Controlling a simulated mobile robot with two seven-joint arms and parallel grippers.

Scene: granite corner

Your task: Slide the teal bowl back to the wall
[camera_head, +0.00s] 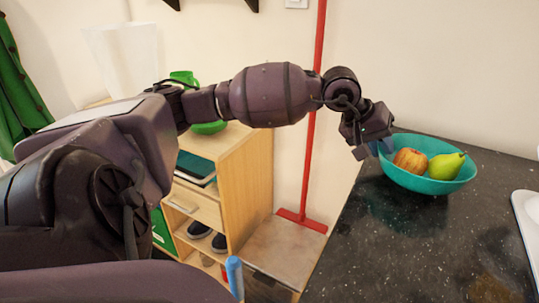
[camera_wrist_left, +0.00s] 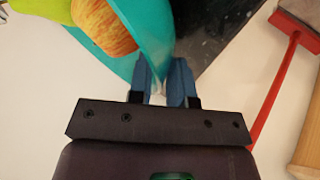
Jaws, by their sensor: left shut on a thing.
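The teal bowl (camera_head: 430,184) sits on the dark speckled counter near its left edge, close to the pale wall behind. It holds a red-yellow apple (camera_head: 410,161) and a green pear (camera_head: 446,166). My left gripper (camera_head: 373,148) is at the bowl's left rim. In the left wrist view its blue fingers (camera_wrist_left: 164,82) are shut on the rim of the bowl (camera_wrist_left: 150,38), one finger on each side of the wall. The apple (camera_wrist_left: 104,26) lies just inside. My right gripper is in neither view.
The granite counter (camera_head: 420,245) is clear in front of the bowl. A white object (camera_head: 527,215) lies at the right edge. A wooden shelf unit (camera_head: 240,185) with shoes and a red broom (camera_head: 310,150) stand left of the counter.

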